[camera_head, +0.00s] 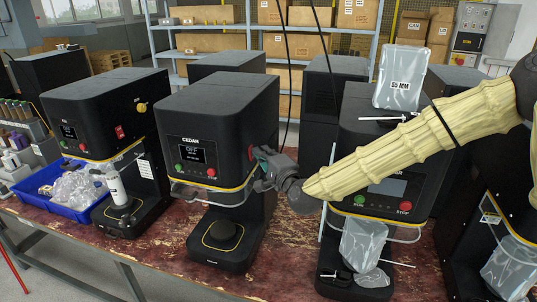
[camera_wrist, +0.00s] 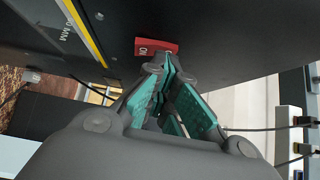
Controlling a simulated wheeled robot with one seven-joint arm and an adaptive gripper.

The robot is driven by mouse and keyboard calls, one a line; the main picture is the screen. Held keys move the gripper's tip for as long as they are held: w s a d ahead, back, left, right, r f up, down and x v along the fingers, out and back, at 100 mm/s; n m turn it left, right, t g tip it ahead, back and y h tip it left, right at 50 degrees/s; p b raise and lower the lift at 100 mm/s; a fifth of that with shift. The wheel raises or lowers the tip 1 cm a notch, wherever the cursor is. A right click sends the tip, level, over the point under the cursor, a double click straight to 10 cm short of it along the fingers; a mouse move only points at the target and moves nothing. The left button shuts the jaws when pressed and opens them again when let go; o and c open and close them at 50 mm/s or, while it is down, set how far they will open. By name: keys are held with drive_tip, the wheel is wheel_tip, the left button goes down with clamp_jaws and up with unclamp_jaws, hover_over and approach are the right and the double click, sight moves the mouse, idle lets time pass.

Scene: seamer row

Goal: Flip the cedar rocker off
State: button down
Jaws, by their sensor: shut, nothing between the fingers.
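The CEDAR machine (camera_head: 215,115) is a black seamer in the middle of the row. Its small screen (camera_head: 191,152) appears to read OFF. My gripper (camera_head: 264,165) is at the machine's right side face, shut and empty, with teal finger pads. In the wrist view, my gripper's fingertips (camera_wrist: 165,68) are right by a red rocker (camera_wrist: 156,46) with white lettering on the black face. The tips overlap its lower edge in the picture; I cannot tell whether they touch it.
Another machine (camera_head: 360,150), with a grey 55 MM pouch (camera_head: 402,75), stands right under my arm. Black cables hang behind my gripper.

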drive_tip(key=shift+d, duration=0.15)
drive_tip(key=w+d+r+b+v, duration=0.1)
drive_tip(key=b+v, duration=0.4)
drive_tip(key=v, duration=0.7)
drive_tip(key=shift+s+d+r, duration=0.15)
drive_tip(key=shift+d+r, duration=0.1)
drive_tip(key=shift+d, duration=0.45)
drive_tip(key=shift+d+f, duration=0.1)
